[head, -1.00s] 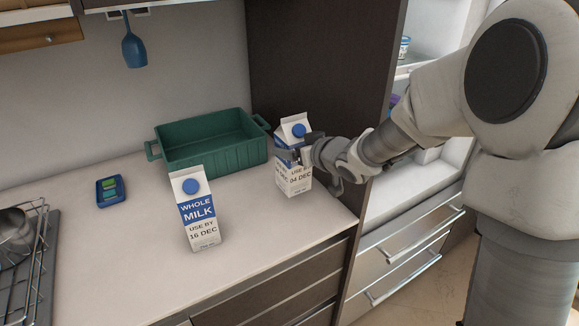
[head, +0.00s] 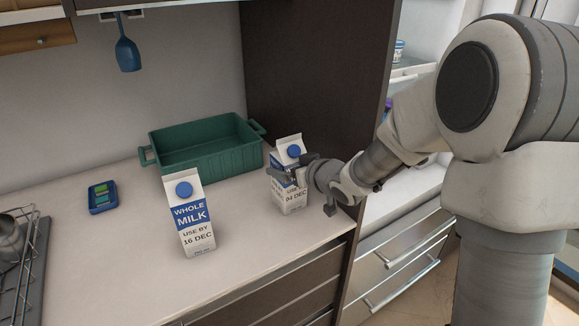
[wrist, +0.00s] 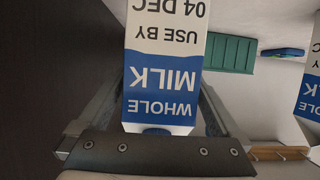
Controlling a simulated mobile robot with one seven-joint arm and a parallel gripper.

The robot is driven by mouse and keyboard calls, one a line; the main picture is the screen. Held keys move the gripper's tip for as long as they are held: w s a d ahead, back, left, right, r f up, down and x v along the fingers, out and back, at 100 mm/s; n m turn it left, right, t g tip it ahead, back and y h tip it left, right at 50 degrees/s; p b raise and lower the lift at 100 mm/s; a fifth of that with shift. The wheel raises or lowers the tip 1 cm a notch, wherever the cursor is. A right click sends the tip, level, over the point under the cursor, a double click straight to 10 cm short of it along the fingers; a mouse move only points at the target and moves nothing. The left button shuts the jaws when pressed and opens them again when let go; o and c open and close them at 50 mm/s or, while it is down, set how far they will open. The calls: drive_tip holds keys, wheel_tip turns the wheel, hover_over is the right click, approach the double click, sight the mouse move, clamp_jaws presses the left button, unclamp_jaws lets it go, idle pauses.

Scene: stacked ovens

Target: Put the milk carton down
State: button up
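The milk carton (head: 290,190) marked 04 DEC is white and blue with a blue cap. It is upright over the right end of the counter (head: 120,270); I cannot tell whether its base touches. My gripper (head: 288,175) reaches in from the right with a finger on each side of the carton, shut on it. In the wrist view the carton (wrist: 165,75) appears upside down between the fingers. A second milk carton (head: 193,220), marked 16 DEC, stands on the counter to the left, apart from my gripper.
A green bin (head: 210,160) sits behind the cartons. A blue tray (head: 103,197) lies at the left, near a hob rack (head: 30,260). A dark tall panel (head: 315,80) rises behind my gripper. Counter is clear between the two cartons and at the front left.

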drive_tip(key=shift+r, duration=0.1)
drive_tip(key=shift+s+r, duration=0.1)
drive_tip(key=shift+r, duration=0.1)
drive_tip(key=p+v, duration=0.2)
drive_tip(key=v, duration=0.9)
drive_tip(key=shift+s+d+p, duration=0.25)
drive_tip(key=shift+s+p, duration=0.05)
drive_tip(key=shift+p, duration=0.05)
